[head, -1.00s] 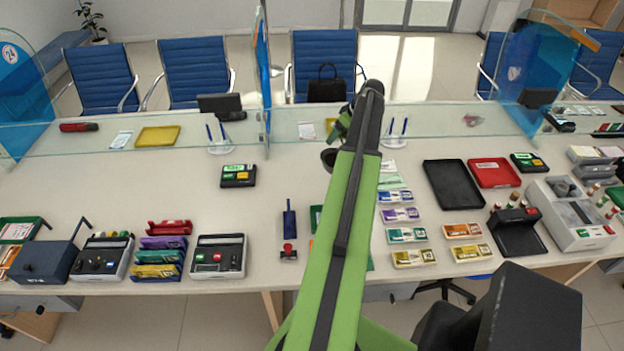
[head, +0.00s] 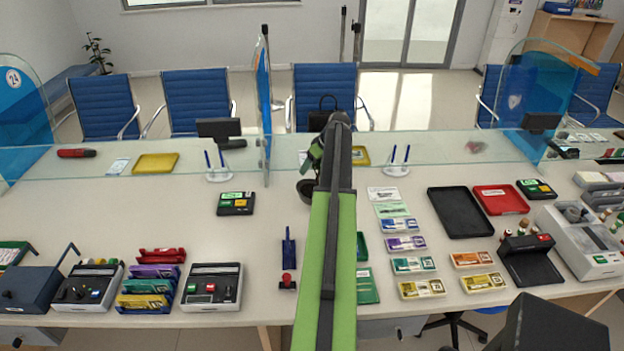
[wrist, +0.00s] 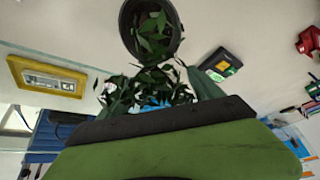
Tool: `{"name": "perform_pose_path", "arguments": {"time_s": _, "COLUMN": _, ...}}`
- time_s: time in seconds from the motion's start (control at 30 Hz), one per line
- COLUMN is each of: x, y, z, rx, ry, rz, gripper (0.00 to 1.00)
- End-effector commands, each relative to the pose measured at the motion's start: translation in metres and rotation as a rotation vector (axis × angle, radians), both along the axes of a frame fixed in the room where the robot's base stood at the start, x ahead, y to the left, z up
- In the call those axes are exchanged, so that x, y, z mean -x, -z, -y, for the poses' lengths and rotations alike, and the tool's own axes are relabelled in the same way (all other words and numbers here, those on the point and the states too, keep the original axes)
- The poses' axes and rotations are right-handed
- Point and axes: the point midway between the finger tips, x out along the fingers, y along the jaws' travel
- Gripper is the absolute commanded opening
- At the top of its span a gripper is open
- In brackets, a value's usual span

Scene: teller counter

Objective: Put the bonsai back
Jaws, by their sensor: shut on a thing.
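My gripper (wrist: 150,98) is shut on the bonsai, among its dark green leaves (wrist: 150,85) in the wrist view. The bonsai's round dark pot (wrist: 124,28) shows at the top of that view, beyond the leaves, with foliage across its opening. In the head view the pot (head: 305,190) shows just left of my arm, over the counter; most of the plant and my fingertips are hidden behind the arm. I cannot tell how far the pot is above the counter.
The counter (head: 180,225) has free room left of my arm, around a small dark keypad (head: 236,203). A glass divider (head: 265,110) stands behind left. A pen stand (head: 396,168), banknote bundles (head: 404,226) and a black tray (head: 459,212) lie to the right.

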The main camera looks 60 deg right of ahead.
Motion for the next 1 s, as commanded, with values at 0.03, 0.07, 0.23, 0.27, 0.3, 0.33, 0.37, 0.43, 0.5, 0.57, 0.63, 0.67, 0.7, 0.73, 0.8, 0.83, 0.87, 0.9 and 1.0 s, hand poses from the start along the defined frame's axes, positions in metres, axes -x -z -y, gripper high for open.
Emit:
{"name": "perform_pose_path", "arguments": {"time_s": 0.03, "x": -0.001, "y": 0.001, "z": 0.0, "rx": 0.0, "ry": 0.0, "rz": 0.001, "gripper": 0.02}}
{"name": "perform_pose_path", "arguments": {"time_s": 0.07, "x": -0.002, "y": 0.001, "z": 0.0, "rx": 0.0, "ry": 0.001, "rz": 0.001, "gripper": 0.02}}
{"name": "perform_pose_path", "arguments": {"time_s": 0.23, "x": -0.001, "y": 0.01, "z": 0.0, "rx": 0.0, "ry": 0.001, "rz": 0.001, "gripper": 0.02}}
{"name": "perform_pose_path", "arguments": {"time_s": 0.27, "x": -0.001, "y": 0.015, "z": 0.0, "rx": 0.0, "ry": 0.001, "rz": 0.001, "gripper": 0.02}}
{"name": "perform_pose_path", "arguments": {"time_s": 0.3, "x": -0.001, "y": 0.022, "z": 0.0, "rx": 0.0, "ry": 0.001, "rz": 0.001, "gripper": 0.02}}
{"name": "perform_pose_path", "arguments": {"time_s": 0.33, "x": -0.001, "y": 0.028, "z": 0.0, "rx": 0.0, "ry": 0.001, "rz": 0.001, "gripper": 0.02}}
{"name": "perform_pose_path", "arguments": {"time_s": 0.37, "x": -0.001, "y": 0.033, "z": 0.0, "rx": 0.0, "ry": 0.001, "rz": 0.001, "gripper": 0.02}}
{"name": "perform_pose_path", "arguments": {"time_s": 0.43, "x": -0.001, "y": 0.043, "z": 0.0, "rx": 0.0, "ry": 0.001, "rz": 0.001, "gripper": 0.02}}
{"name": "perform_pose_path", "arguments": {"time_s": 0.5, "x": -0.001, "y": 0.044, "z": 0.0, "rx": 0.0, "ry": 0.001, "rz": 0.001, "gripper": 0.02}}
{"name": "perform_pose_path", "arguments": {"time_s": 0.57, "x": -0.001, "y": 0.041, "z": 0.0, "rx": 0.0, "ry": 0.001, "rz": 0.001, "gripper": 0.03}}
{"name": "perform_pose_path", "arguments": {"time_s": 0.63, "x": -0.001, "y": 0.04, "z": 0.0, "rx": 0.0, "ry": 0.001, "rz": 0.001, "gripper": 0.02}}
{"name": "perform_pose_path", "arguments": {"time_s": 0.67, "x": -0.001, "y": 0.04, "z": 0.0, "rx": -0.001, "ry": 0.002, "rz": 0.001, "gripper": 0.02}}
{"name": "perform_pose_path", "arguments": {"time_s": 0.7, "x": -0.001, "y": 0.04, "z": 0.0, "rx": -0.001, "ry": 0.002, "rz": 0.001, "gripper": 0.02}}
{"name": "perform_pose_path", "arguments": {"time_s": 0.73, "x": -0.001, "y": 0.04, "z": 0.0, "rx": -0.001, "ry": 0.002, "rz": 0.001, "gripper": 0.02}}
{"name": "perform_pose_path", "arguments": {"time_s": 0.8, "x": 0.0, "y": 0.043, "z": 0.0, "rx": -0.001, "ry": 0.002, "rz": 0.001, "gripper": 0.02}}
{"name": "perform_pose_path", "arguments": {"time_s": 0.83, "x": 0.0, "y": 0.044, "z": 0.0, "rx": -0.001, "ry": 0.002, "rz": 0.001, "gripper": 0.02}}
{"name": "perform_pose_path", "arguments": {"time_s": 0.87, "x": 0.0, "y": 0.043, "z": 0.0, "rx": 0.0, "ry": 0.002, "rz": 0.0, "gripper": 0.79}}
{"name": "perform_pose_path", "arguments": {"time_s": 0.9, "x": 0.0, "y": 0.043, "z": 0.0, "rx": 0.0, "ry": 0.002, "rz": 0.0, "gripper": 0.84}}
{"name": "perform_pose_path", "arguments": {"time_s": 1.0, "x": 0.0, "y": 0.043, "z": 0.001, "rx": 0.0, "ry": 0.002, "rz": 0.0, "gripper": 0.97}}
